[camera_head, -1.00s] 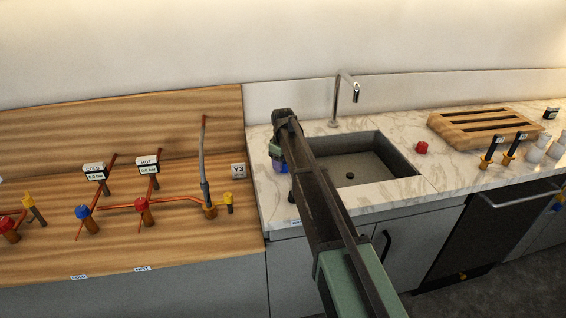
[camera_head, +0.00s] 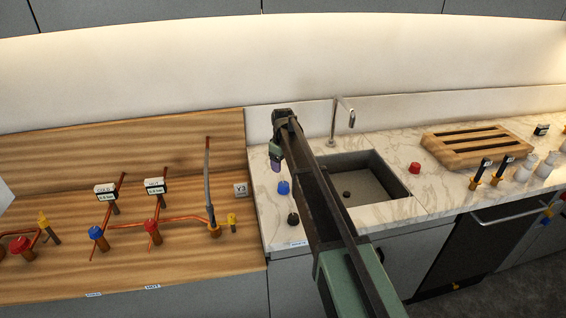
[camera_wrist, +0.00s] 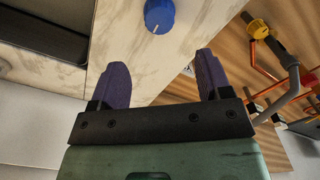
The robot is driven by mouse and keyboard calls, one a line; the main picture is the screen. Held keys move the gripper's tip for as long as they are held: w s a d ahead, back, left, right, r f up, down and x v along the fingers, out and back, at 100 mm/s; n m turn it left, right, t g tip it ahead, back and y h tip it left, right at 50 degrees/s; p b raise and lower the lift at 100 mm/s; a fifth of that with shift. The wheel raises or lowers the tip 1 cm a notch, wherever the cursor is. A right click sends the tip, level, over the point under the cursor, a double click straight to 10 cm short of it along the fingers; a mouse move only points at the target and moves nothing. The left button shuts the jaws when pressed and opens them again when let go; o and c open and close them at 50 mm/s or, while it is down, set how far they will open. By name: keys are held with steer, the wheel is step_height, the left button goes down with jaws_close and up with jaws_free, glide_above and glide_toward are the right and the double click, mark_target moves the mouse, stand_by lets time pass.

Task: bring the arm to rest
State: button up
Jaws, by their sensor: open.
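My arm (camera_head: 330,215) reaches out over the marble counter left of the sink. My gripper (camera_head: 276,165) is at its far end, pointing down, and looks to be above the counter. In the wrist view, its two purple fingers (camera_wrist: 161,62) are apart with nothing between them. A blue knob (camera_head: 283,187) sits on the counter just below the gripper in the head view. In the wrist view, the blue knob (camera_wrist: 159,15) lies beyond the fingertips, apart from them.
A sink (camera_head: 385,168) with a faucet (camera_head: 335,122) lies right of the arm. A black knob (camera_head: 293,219) and a red knob (camera_head: 415,168) sit on the counter. A wooden rack (camera_head: 480,145) stands at right. A wooden panel with copper pipes and valves (camera_head: 97,233) fills the left.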

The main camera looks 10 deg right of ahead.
stand_by(0.3)
steer(key=s+f+m+b, duration=0.1)
steer(key=s+m, duration=0.7)
steer(key=s, duration=2.9)
steer(key=shift+s+d+b, duration=0.2)
steer(key=shift+s+b, duration=0.05)
steer(key=shift+b, duration=0.05)
steer(key=shift+f, duration=0.1)
